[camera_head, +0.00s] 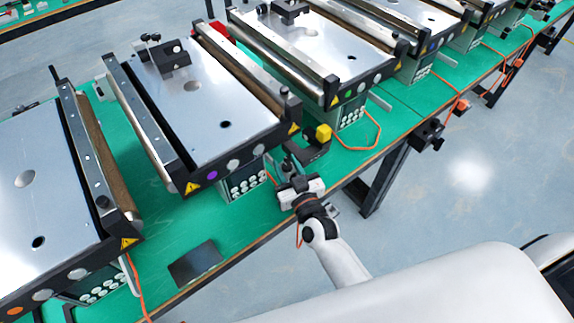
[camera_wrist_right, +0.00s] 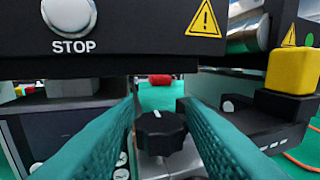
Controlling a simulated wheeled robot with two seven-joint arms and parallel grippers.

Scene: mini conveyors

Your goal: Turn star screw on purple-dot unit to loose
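The purple-dot unit (camera_head: 235,112) is a mini conveyor with a silver plate and a purple dot (camera_head: 212,175) on its front edge. My right gripper (camera_head: 287,166) is at the front right corner of this unit, low over the bench. In the right wrist view, its teal fingers (camera_wrist_right: 160,108) are apart. A black star screw (camera_wrist_right: 161,132) with a white mark on top shows between and just beyond the fingertips, under the unit's front edge. I cannot tell whether the fingers touch it. My left gripper is not in view.
A yellow-topped black block (camera_head: 322,134) stands right of the gripper; it also shows in the wrist view (camera_wrist_right: 293,71). The unit's black front edge with a STOP button (camera_wrist_right: 69,14) hangs overhead. A dark flat panel (camera_head: 195,263) lies on the green bench (camera_head: 165,235).

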